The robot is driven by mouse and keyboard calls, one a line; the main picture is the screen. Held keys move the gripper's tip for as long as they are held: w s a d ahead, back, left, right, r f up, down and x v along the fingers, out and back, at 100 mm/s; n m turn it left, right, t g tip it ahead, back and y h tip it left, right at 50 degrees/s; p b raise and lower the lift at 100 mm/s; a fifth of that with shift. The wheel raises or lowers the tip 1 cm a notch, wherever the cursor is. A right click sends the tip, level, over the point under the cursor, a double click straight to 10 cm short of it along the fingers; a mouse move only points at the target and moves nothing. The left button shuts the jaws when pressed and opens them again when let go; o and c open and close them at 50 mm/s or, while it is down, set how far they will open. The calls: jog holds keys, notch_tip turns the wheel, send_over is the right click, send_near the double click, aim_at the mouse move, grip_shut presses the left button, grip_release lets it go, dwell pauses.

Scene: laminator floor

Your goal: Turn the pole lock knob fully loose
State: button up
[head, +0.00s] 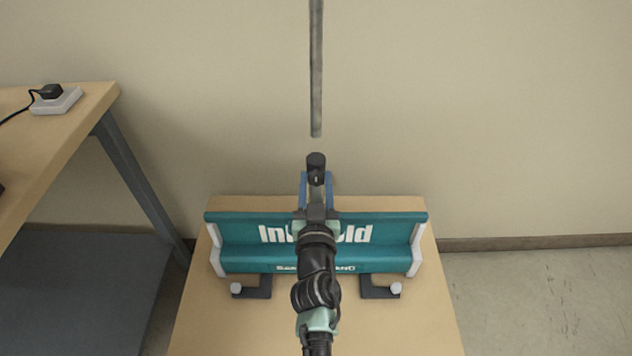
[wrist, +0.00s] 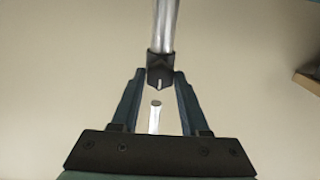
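The black pole lock knob (head: 316,165) with a pale mark stands behind the teal laminator-like unit. In the wrist view the knob (wrist: 160,70) sits at the lower end of a grey metal pole (wrist: 166,22). My gripper (head: 317,178) reaches over the unit from the front. Its two blue fingers flank the knob, one on each side, with no clear gap in either view; in the wrist view the fingertips (wrist: 160,75) meet the knob's sides. A short silver rod (wrist: 154,120) shows between the fingers, nearer the palm. The contact faces are hidden.
The teal unit (head: 385,230) with white end caps stands on a wooden table (head: 210,320), with dark feet in front. A wooden bench (head: 95,100) with a socket block (head: 57,101) is at left. A wall is close behind; the floor at right is clear.

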grip_shut()
jog(key=shift+n, duration=0.4)
jog(key=n, duration=0.3)
jog(key=shift+a+n, duration=0.1)
jog(key=shift+n, duration=0.2)
jog(key=n, duration=0.4)
jog(key=shift+f+n, duration=0.1)
jog(key=shift+n, duration=0.2)
jog(key=n, duration=0.4)
jog(key=shift+n, duration=0.3)
jog(key=n, duration=0.4)
jog(key=shift+f, duration=0.1)
jog(key=shift+n, duration=0.3)
